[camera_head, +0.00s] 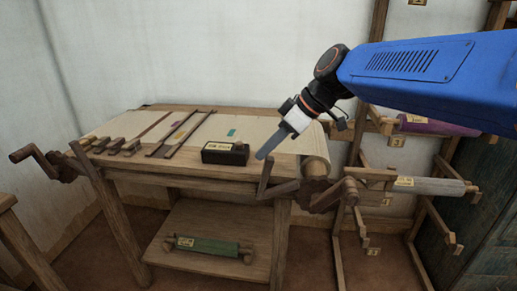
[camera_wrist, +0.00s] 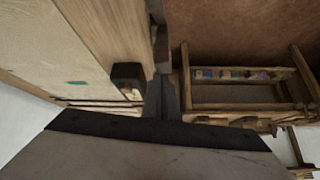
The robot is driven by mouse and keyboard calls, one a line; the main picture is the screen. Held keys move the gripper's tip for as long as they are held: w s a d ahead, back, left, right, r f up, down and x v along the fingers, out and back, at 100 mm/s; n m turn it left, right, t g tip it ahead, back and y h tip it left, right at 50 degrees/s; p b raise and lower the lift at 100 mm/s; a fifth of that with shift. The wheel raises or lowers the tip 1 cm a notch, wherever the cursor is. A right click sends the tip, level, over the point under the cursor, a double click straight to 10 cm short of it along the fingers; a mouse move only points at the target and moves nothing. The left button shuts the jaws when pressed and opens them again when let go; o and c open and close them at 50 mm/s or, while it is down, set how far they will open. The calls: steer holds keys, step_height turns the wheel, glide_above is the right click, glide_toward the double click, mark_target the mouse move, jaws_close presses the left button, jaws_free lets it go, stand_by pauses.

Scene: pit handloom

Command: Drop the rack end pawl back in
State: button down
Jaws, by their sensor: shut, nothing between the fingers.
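The wooden rack (camera_head: 339,207) stands at the right of the loom table in the head view. It bears a pale roll (camera_head: 438,187) and a purple roll (camera_head: 437,126), with small tags on its posts. I cannot pick out the end pawl with certainty. An upright wooden lever (camera_head: 265,178) stands at the table's front right corner, near a crank. My gripper (camera_head: 262,155) is shut and empty, pointing down-left above that corner, just right of a black labelled box (camera_head: 225,153). In the wrist view my gripper (camera_wrist: 161,92) has its fingers together beside the black box (camera_wrist: 128,74).
Cranks (camera_head: 335,195) stick out at the front corners. A green roll (camera_head: 208,245) lies on the lower shelf.

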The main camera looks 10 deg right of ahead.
steer(key=shift+s+d+f, duration=0.1)
steer(key=shift+s+d, duration=0.05)
steer(key=shift+d, duration=0.25)
steer(key=shift+s+d+f, duration=0.1)
steer(key=shift+f, duration=0.05)
stand_by(0.4)
